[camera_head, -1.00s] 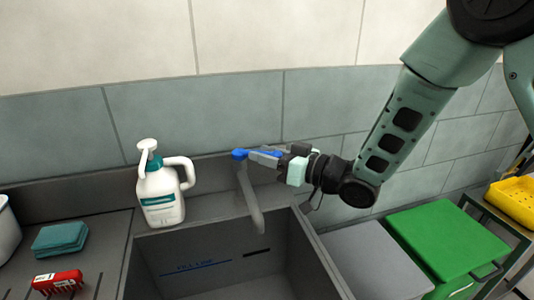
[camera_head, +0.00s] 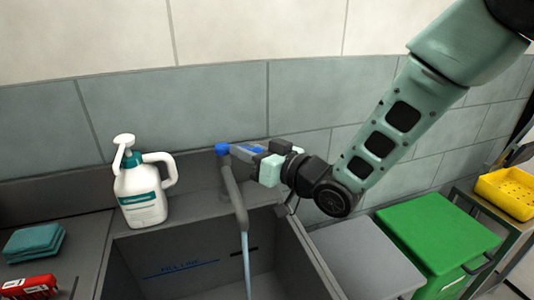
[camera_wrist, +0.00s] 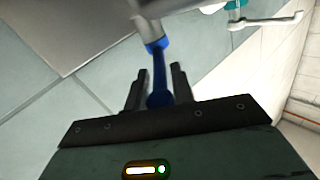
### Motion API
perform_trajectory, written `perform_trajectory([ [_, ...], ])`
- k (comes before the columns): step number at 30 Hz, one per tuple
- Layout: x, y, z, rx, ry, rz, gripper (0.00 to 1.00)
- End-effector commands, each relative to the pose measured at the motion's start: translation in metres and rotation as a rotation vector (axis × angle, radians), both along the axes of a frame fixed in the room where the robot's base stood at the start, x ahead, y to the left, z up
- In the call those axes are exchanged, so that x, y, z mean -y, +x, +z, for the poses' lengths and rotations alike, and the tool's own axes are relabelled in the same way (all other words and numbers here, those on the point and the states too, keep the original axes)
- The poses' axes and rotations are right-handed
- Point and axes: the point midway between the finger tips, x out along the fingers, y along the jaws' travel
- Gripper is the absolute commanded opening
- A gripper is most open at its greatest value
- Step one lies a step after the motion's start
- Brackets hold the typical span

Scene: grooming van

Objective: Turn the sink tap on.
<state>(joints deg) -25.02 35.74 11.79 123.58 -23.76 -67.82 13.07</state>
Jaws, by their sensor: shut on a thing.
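The sink tap has a grey spout (camera_head: 236,200) that curves out over the basin and a blue lever (camera_head: 222,149) on top. A thin stream of water (camera_head: 246,265) runs from the spout into the sink. My gripper (camera_head: 246,153) reaches in from the right at the tap's top and is shut on the blue lever. In the wrist view the lever (camera_wrist: 159,70) runs between the two dark fingers of my gripper (camera_wrist: 157,84). The fingers partly hide the lever in the head view.
The grey sink basin (camera_head: 112,268) is below the tap. A white pump bottle (camera_head: 139,195) stands on the ledge to its left, with a teal sponge (camera_head: 34,240) and a red item (camera_head: 28,287) farther left. A green-topped cart (camera_head: 437,237) and yellow basket (camera_head: 508,192) stand to the right.

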Motion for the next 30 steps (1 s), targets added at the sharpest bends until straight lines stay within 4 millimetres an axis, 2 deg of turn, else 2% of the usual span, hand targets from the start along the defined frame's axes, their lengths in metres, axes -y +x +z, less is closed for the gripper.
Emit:
perform_trajectory([
  [3,-0.007,-0.005,0.001,0.004,0.008,-0.033,0.00],
  [15,-0.014,-0.015,0.002,0.004,0.008,-0.197,0.00],
  [27,-0.014,-0.016,0.004,0.002,0.007,-0.216,0.00],
  [28,-0.014,-0.016,0.004,0.002,0.007,-0.216,0.30],
  [29,-0.014,-0.016,0.004,0.001,0.006,-0.216,0.36],
  [30,-0.014,-0.016,0.003,0.002,0.005,-0.216,0.36],
])
